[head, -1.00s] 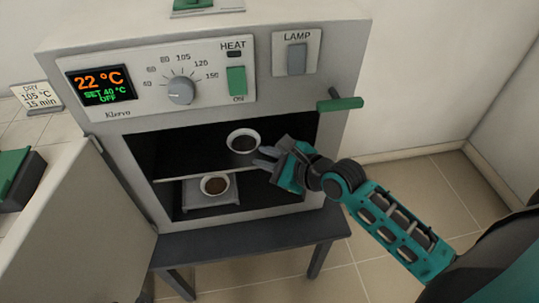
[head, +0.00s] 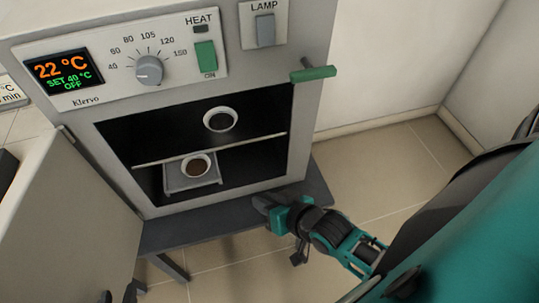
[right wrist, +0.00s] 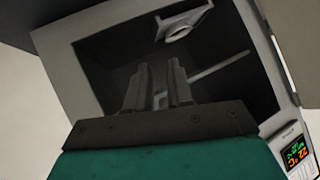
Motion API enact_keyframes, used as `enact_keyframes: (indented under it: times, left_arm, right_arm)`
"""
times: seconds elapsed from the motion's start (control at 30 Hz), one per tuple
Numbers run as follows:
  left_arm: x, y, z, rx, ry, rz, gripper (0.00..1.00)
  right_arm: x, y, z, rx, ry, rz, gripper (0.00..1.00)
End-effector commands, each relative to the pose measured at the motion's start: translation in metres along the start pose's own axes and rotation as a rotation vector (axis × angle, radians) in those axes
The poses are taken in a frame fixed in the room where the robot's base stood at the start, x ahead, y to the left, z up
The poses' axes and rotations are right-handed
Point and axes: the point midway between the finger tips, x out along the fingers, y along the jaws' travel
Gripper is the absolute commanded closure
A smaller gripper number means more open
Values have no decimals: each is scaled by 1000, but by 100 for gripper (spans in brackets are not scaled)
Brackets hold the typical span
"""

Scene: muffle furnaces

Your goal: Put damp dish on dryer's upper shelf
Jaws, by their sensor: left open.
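One white dish with dark contents (head: 221,119) stands upright on the dryer's upper shelf (head: 160,160), near its middle. Another white dish with brown contents (head: 196,166) sits below on a grey square plate (head: 178,185); it also shows in the right wrist view (right wrist: 178,33). I cannot tell by look alone which one is damp. My right gripper (head: 264,203) is outside, below and in front of the dryer opening, apart from both dishes. In the right wrist view its two fingers (right wrist: 158,88) stand apart with nothing between them. My left gripper is not in view.
The dryer door (head: 70,225) stands open at the left. A green handle (head: 313,74) sticks out at the right. The panel display (head: 65,77) reads 22 °C, set 40 °C, OFF. The dark stand (head: 200,232) carries the dryer; floor at the right is clear.

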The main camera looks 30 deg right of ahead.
Motion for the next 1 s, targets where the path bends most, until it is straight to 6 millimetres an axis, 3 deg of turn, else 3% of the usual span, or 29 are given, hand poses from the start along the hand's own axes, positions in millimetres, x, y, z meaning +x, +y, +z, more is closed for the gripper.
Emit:
enact_keyframes:
  times: [0.1,0.3,1.0]
  left_arm:
    - [0,0,0,0,0,0,57]
    - [0,0,0,0,0,0,57]
    - [0,0,1,3,-3,1,57]
  right_arm:
    - [-6,-1,16,-214,-14,13,78]
    - [-9,-2,24,-376,-22,18,78]
    - [-9,-2,24,-381,-22,18,78]
